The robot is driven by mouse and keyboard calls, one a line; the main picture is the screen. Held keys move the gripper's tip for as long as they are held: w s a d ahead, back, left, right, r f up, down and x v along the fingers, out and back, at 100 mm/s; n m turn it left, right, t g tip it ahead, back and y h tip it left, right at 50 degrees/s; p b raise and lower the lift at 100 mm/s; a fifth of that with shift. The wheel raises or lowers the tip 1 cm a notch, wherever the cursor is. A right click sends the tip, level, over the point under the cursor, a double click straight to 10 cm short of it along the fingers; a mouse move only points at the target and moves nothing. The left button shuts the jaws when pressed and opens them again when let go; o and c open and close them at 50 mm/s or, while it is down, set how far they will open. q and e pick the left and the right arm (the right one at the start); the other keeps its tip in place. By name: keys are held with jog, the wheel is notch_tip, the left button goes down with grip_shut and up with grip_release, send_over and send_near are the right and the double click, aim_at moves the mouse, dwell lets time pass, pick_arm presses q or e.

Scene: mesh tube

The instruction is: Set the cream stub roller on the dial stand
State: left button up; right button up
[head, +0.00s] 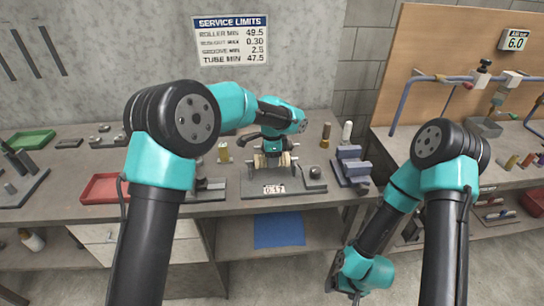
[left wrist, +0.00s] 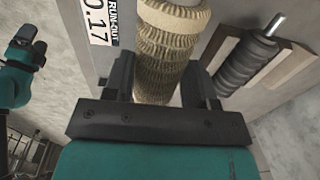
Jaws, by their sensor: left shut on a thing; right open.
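The cream stub roller (left wrist: 168,50), ribbed and mesh-like, is between the fingers of my left gripper (left wrist: 168,85) in the left wrist view. In the head view the left gripper (head: 270,148) is over the dial stand (head: 290,187), shut on the roller (head: 262,161). The roller lies roughly level at the stand's pale supports; whether it rests on them is hard to tell. The stand's label reads 0.17 and shows large in the left wrist view (left wrist: 103,22). My right gripper (head: 345,288) hangs low in front of the bench, open and away from the roller.
A dark ribbed roller (left wrist: 245,62) with a metal shaft end lies between wooden blocks beside the gripper. Blue blocks (head: 350,165) stand right of the stand. A red tray (head: 103,188) and green tray (head: 30,140) lie left. A second bench (head: 465,150) with bent pipes stands right.

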pick_arm(q)
jog(key=shift+f, duration=1.3)
dwell(1.9)
jog(key=o, duration=1.2)
notch_tip(320, 180, up, 17)
jog(key=s, duration=0.1)
jog(key=shift+r, duration=0.2)
